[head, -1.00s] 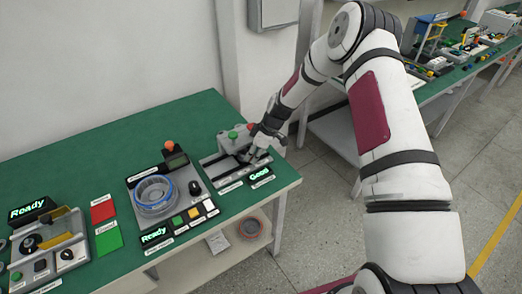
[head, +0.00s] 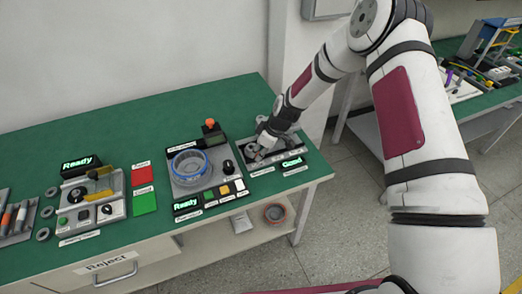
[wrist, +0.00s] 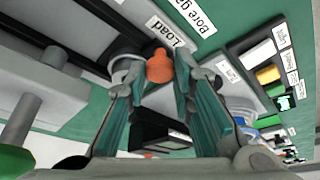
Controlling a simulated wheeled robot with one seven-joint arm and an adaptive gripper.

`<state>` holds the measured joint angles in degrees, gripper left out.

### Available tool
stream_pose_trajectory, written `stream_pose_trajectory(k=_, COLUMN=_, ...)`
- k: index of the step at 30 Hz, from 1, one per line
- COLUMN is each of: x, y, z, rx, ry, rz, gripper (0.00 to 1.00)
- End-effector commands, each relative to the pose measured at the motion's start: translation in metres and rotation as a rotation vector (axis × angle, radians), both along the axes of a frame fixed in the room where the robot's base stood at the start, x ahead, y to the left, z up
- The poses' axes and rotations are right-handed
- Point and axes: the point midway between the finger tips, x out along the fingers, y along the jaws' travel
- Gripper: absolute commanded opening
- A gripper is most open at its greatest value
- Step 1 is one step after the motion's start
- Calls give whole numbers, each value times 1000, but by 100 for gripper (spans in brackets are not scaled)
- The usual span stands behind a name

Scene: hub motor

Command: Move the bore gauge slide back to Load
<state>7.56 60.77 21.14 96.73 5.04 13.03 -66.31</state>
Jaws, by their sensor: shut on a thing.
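The bore gauge (head: 290,149) is a grey and dark fixture at the right end of the green bench, with a lit sign reading "Good" (head: 292,162) at its front. My gripper (head: 258,152) is over its left part. In the wrist view an orange knob (wrist: 160,67), apparently the slide's handle, sits between the teal-padded fingers of my gripper (wrist: 157,75), which is shut on it. The "Load" label (wrist: 166,41) is right beside the fingertips. The slide's body is mostly hidden by the fingers.
Left of the gauge stands a station with a blue-ringed motor part (head: 188,163), an orange-topped post (head: 209,123) and coloured buttons (head: 224,189). A green-capped grey post (wrist: 15,158) is close by my gripper. Red (head: 141,172) and green (head: 145,200) pads lie farther left.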

Motion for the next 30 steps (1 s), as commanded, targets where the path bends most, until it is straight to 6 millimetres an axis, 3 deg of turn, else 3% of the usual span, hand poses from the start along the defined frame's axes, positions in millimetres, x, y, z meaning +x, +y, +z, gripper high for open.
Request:
stream_pose_trajectory(k=4, x=-3, y=6, z=0, rx=6, ry=6, rz=8, gripper=0)
stream_pose_trajectory(k=5, x=-3, y=6, z=0, rx=6, ry=6, rz=8, gripper=25)
stream_pose_trajectory(k=7, x=-3, y=7, z=0, rx=6, ry=6, rz=8, gripper=41)
stream_pose_trajectory(k=8, x=-3, y=6, z=0, rx=6, ry=6, rz=8, gripper=43)
stream_pose_trajectory(k=20, x=-2, y=1, z=7, rx=4, ry=1, rz=4, gripper=43)
stream_pose_trajectory(k=30, x=-13, y=-21, z=65, rx=3, ry=0, rz=4, gripper=43)
